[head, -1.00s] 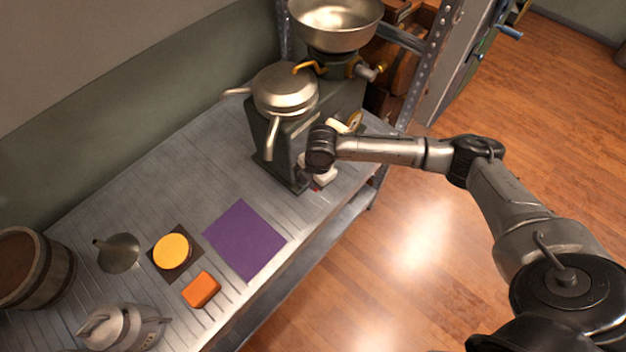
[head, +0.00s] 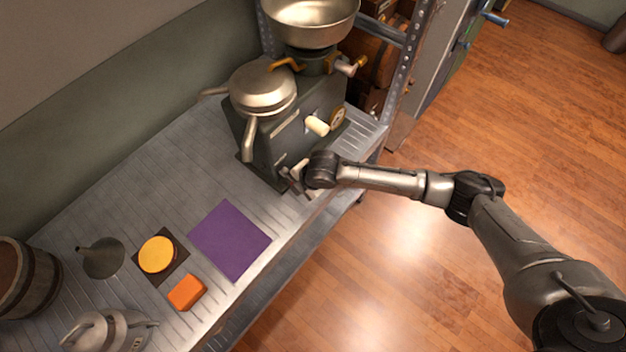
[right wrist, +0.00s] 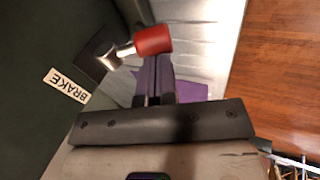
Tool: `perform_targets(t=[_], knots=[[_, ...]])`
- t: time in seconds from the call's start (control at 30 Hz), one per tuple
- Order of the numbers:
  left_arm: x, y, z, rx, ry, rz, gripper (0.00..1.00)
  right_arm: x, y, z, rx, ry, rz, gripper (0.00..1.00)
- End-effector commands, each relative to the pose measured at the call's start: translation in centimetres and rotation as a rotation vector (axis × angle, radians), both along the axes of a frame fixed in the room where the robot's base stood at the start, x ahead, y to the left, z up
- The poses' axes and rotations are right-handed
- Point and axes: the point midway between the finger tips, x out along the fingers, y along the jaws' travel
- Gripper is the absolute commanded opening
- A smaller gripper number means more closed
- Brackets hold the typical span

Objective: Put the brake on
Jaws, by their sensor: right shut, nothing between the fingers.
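The brake lever is a short metal rod with a red grip (right wrist: 153,40). It comes out of a dark plate (right wrist: 99,47) on the side of the dark green machine (head: 262,140). A white "BRAKE" label (right wrist: 67,85) is beside the plate. In the right wrist view, my right gripper (right wrist: 154,68) is shut and empty, its fingertips close to the red grip. I cannot tell whether they touch it. In the head view, my right gripper (head: 291,178) is low at the machine's near side, and the lever is not clearly visible. My left gripper is not in view.
The machine carries a metal bowl (head: 310,22), a round lidded pan (head: 262,88) and a crank with a white handle (head: 317,126). A purple mat (head: 230,240), orange block (head: 187,292) and yellow disc (head: 157,254) lie on the metal bench. Open floor is at right.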

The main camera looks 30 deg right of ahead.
Motion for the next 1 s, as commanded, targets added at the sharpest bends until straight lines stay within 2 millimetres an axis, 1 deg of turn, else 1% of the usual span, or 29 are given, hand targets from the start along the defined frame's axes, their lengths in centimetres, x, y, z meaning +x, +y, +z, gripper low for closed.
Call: perform_targets(t=[0.33,0.47,0.57,0.87,0.9,1.0], knots=[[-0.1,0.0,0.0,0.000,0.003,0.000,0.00,0.0,0.0,0.1,0.000,0.000,0.000,0.00],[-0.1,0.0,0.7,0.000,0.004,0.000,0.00,-0.2,0.1,0.6,0.001,0.001,0.001,0.00],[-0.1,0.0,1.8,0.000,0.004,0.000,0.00,-0.5,0.2,1.3,0.001,0.001,0.001,0.00],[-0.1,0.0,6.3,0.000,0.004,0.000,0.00,-2.2,0.7,4.0,0.000,0.002,0.003,0.00],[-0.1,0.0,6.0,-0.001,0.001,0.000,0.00,-2.4,0.3,4.5,0.000,-0.003,0.002,0.00],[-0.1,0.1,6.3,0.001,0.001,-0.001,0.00,-3.2,-0.2,6.5,0.001,-0.003,0.003,0.00]])
